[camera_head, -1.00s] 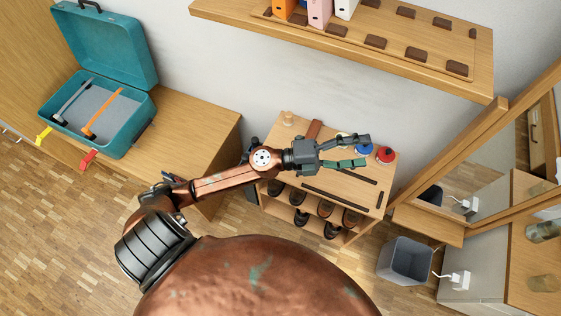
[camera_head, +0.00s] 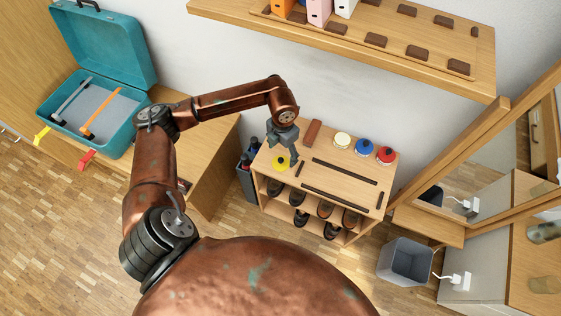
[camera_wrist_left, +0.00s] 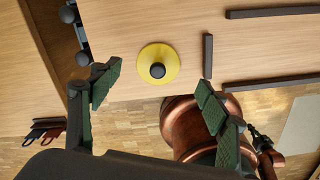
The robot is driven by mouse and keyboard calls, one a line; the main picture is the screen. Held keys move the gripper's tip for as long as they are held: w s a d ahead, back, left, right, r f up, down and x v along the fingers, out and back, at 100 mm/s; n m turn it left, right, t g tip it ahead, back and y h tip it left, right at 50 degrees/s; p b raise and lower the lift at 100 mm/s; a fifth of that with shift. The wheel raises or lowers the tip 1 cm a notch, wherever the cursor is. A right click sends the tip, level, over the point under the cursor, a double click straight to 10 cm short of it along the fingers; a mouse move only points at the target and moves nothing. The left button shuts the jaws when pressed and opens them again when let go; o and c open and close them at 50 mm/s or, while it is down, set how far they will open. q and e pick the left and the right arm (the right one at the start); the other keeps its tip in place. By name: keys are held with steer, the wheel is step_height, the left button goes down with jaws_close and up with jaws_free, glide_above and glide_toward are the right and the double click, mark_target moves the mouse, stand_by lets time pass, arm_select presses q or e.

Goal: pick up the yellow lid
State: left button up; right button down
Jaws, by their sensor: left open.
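The yellow lid (camera_head: 281,162) is a round disc with a dark knob. It lies on the wooden top of the small shoe cabinet (camera_head: 330,181), near its left front edge. My left gripper (camera_head: 282,158) is above the lid, pointing down and open. In the left wrist view the yellow lid (camera_wrist_left: 158,65) lies ahead of the gap between the open fingers of the left gripper (camera_wrist_left: 158,92), its dark knob facing the camera. The fingers are apart from it and nothing is between them. My right gripper is not in view.
Cream, blue and red lids (camera_head: 364,146) stand along the back of the cabinet top. Dark strips (camera_head: 345,171) lie on the top, one close to the right of the yellow lid. Shoes (camera_head: 325,209) fill the shelves below. A grey bin (camera_head: 405,260) stands on the floor at right.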

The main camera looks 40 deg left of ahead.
mark_target(281, 159)
arm_select(q)
steer(key=f, duration=0.1)
steer(key=f+b, duration=0.1)
steer(key=f, duration=0.2)
steer(key=shift+s+a+f, duration=0.2)
steer(key=shift+s, duration=0.1)
steer(key=shift+f+b, duration=0.35)
steer(key=shift+f, duration=0.1)
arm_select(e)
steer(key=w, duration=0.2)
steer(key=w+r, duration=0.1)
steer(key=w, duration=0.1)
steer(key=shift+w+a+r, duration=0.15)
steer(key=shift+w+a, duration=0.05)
arm_select(q)
steer(key=shift+c, duration=0.5)
steer(key=c, duration=0.8)
steer(key=shift+r, duration=0.1)
